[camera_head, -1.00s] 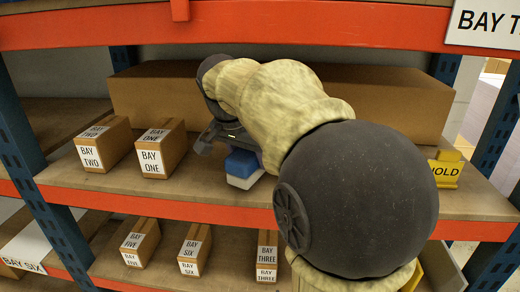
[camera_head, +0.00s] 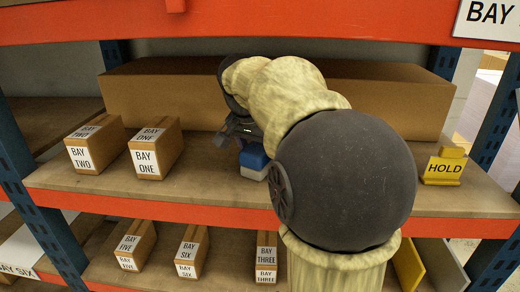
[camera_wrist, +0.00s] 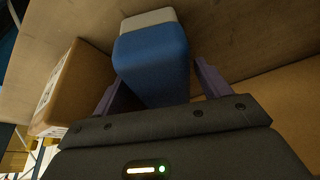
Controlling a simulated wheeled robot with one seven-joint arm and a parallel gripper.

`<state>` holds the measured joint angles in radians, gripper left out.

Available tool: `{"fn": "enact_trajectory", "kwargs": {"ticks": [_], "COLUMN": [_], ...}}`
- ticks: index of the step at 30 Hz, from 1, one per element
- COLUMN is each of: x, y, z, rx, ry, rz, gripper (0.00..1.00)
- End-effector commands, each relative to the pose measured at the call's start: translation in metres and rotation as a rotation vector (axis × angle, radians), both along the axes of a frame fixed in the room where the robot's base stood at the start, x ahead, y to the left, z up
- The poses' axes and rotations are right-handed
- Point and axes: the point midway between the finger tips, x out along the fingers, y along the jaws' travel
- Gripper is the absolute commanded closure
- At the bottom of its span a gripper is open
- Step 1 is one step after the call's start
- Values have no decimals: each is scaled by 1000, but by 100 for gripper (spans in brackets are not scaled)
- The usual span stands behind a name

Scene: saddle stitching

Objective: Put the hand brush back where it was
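The hand brush (camera_head: 254,161) has a blue body and a pale grey-white end. It is at the middle of the upper shelf in the head view, right of the BAY ONE box. In the wrist view the brush (camera_wrist: 150,52) lies between the two purple fingers of my gripper (camera_wrist: 157,74), its pale end pointing away. My arm hides part of the shelf to the right. I cannot tell whether the brush touches the shelf.
The BAY ONE box (camera_head: 156,150) and BAY TWO box (camera_head: 95,145) stand left on the upper shelf (camera_head: 205,185). A long cardboard box (camera_head: 160,97) runs along the back. A yellow HOLD sign (camera_head: 443,168) stands at right. The lower shelf holds BAY FIVE, SIX and THREE boxes (camera_head: 267,255).

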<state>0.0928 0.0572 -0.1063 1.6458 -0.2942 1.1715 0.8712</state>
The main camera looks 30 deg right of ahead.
Motion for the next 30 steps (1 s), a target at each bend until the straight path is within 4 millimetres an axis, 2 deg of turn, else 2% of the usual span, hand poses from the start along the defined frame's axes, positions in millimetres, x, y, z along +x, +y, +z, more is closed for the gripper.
{"fn": "enact_trajectory", "kwargs": {"ticks": [8,13,30], "x": [1,-3,-61], "y": [3,9,96], "z": [2,13,12], "rx": [0,-1,0], "ry": [0,-3,-1], "rz": [6,8,6], "gripper": [24,24,24]}}
